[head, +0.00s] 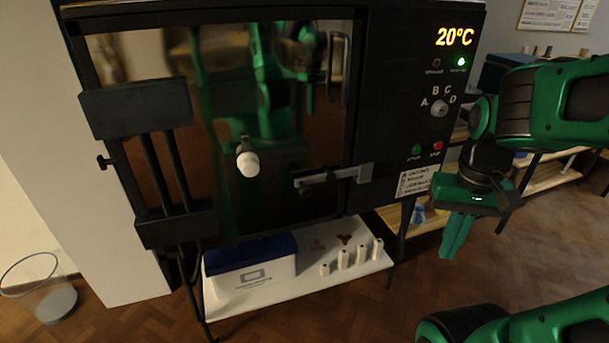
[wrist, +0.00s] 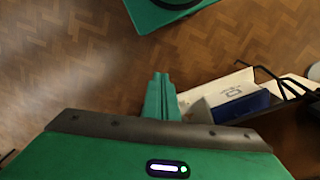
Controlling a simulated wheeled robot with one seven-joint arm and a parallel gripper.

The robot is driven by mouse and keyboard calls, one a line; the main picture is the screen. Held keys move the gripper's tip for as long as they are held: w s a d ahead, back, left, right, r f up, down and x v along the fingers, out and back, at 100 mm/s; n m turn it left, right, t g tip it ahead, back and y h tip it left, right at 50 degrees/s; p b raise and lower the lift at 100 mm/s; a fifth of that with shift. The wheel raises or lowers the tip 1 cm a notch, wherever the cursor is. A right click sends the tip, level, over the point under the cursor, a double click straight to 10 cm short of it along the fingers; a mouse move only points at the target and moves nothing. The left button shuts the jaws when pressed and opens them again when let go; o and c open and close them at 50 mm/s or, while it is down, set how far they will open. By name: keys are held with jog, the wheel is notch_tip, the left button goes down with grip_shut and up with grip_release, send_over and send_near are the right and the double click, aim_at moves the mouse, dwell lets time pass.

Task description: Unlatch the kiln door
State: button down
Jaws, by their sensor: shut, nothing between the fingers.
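The kiln is a dark cabinet with a reflective door (head: 295,130) in the head view; the door appears closed. A grey latch bar (head: 340,177) lies across the door's lower right edge and reaches onto the control panel side. In the wrist view the green fingers (wrist: 160,78) are together above the floor. The kiln door is not visible in the wrist view.
A control panel shows 20°C (head: 454,37), a dial (head: 439,108) and lit buttons. Below the kiln a white shelf (head: 240,303) holds a blue-lidded box (head: 250,268) and several small white posts. Wooden floor right of the shelf is open.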

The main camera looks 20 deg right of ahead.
jog(key=r, duration=0.2)
notch_tip(320, 180, up, 11)
jog(key=n+t+y, duration=0.1)
jog(key=n+y, duration=0.1)
jog(key=n, duration=0.4)
send_over(307, 186)
jog(key=s+d, duration=0.1)
jog(key=d, duration=0.2)
jog(key=shift+s+a+r, duration=0.1)
jog(key=shift+a+r, duration=0.1)
jog(key=shift+a, duration=0.05)
jog(key=x, duration=1.4)
jog(key=shift+d, duration=0.35)
jog(key=shift+d, duration=0.15)
jog(key=shift+a+f, duration=0.15)
jog(key=shift+a, duration=0.05)
